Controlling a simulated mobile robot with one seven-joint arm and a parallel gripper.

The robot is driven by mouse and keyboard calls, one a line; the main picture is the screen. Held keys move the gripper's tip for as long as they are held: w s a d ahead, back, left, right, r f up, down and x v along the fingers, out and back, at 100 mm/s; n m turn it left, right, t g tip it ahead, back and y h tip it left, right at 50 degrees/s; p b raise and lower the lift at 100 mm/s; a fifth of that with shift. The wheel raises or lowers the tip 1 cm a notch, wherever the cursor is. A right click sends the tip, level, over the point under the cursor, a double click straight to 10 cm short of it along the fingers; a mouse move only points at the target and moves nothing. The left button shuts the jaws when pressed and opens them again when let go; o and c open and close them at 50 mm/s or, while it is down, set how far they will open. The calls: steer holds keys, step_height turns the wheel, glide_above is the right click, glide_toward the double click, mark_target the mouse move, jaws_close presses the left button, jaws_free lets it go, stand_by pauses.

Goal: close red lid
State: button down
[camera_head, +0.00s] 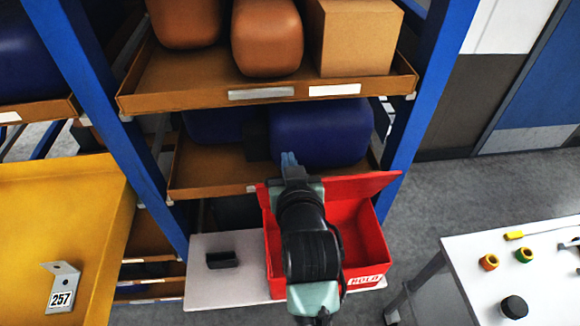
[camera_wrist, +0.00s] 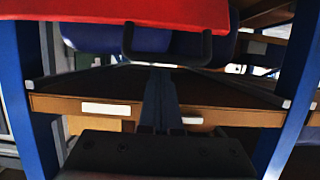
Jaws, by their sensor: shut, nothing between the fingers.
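A red box (camera_head: 375,240) with a label on its front stands on a pale surface, and its inside shows on the right. Its red lid (camera_head: 365,186) stands open at the far side, tilted up. The lid's red panel (camera_wrist: 120,12) also fills the top of the wrist view, with a dark handle-like bar (camera_wrist: 166,60) beneath it. My gripper (camera_head: 289,158) is shut and empty. It covers part of the lid in the head view, and its fingers (camera_wrist: 158,105) point toward the shelving. I cannot tell whether it touches the lid. My arm hides the box's left middle.
Blue-framed shelving (camera_head: 415,90) with brown trays (camera_head: 200,95) stands right behind the box. A black block (camera_head: 221,260) lies left of the box. A yellow surface (camera_head: 60,220) is at left, and a white table (camera_head: 470,285) with small parts is at right.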

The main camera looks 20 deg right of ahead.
steer(key=shift+s+a+f+p, duration=0.15)
steer(key=shift+s+f, duration=0.15)
steer(key=shift+s, duration=0.2)
steer(key=shift+s+a+f+p, duration=0.15)
steer(key=shift+s+f, duration=0.1)
steer(key=shift+s, duration=0.25)
steer(key=shift+f+b, duration=0.15)
steer(key=shift+b, duration=0.15)
